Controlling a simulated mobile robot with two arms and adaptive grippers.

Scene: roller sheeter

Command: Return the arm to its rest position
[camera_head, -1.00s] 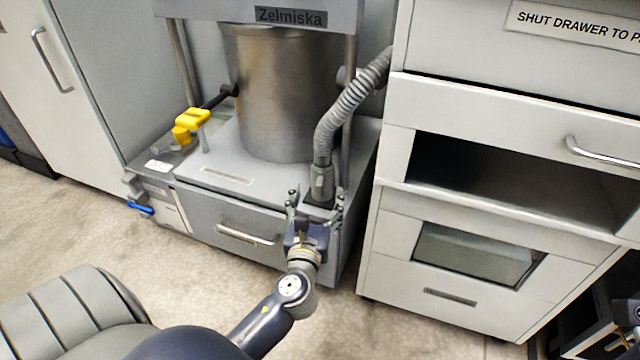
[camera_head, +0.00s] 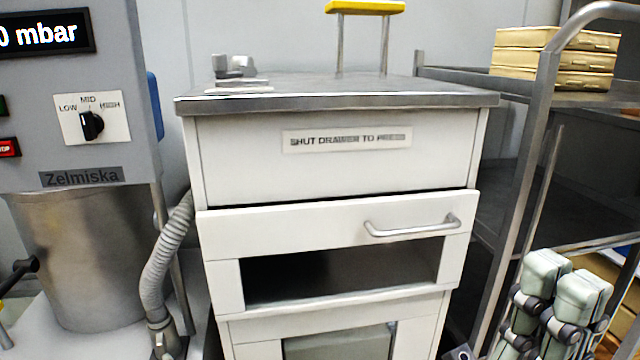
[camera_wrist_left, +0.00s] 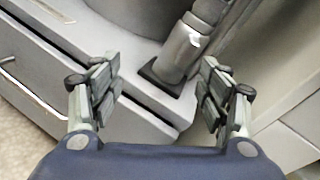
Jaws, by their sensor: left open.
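My left gripper (camera_wrist_left: 160,95) is open in the left wrist view. Its two fingers are wide apart with nothing held between them. Beyond the fingers stands the grey hose fitting (camera_wrist_left: 180,50) on its dark base; I cannot tell whether either finger touches anything. In the head view the left gripper is not clearly visible. My right gripper (camera_head: 562,290) is at the lower right of the head view, in front of the metal cart. Its pale green finger pads point up and sit close together; I cannot tell whether they meet. No object shows in it.
The white cabinet (camera_head: 240,165) with a handled drawer (camera_head: 300,227) fills the middle. The grey Zelmiska machine (camera_head: 130,150), with its steel drum (camera_head: 85,260) and ribbed hose (camera_head: 158,265), stands left. The cart (camera_head: 535,130) at right carries stacked yellowish cases (camera_head: 555,60).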

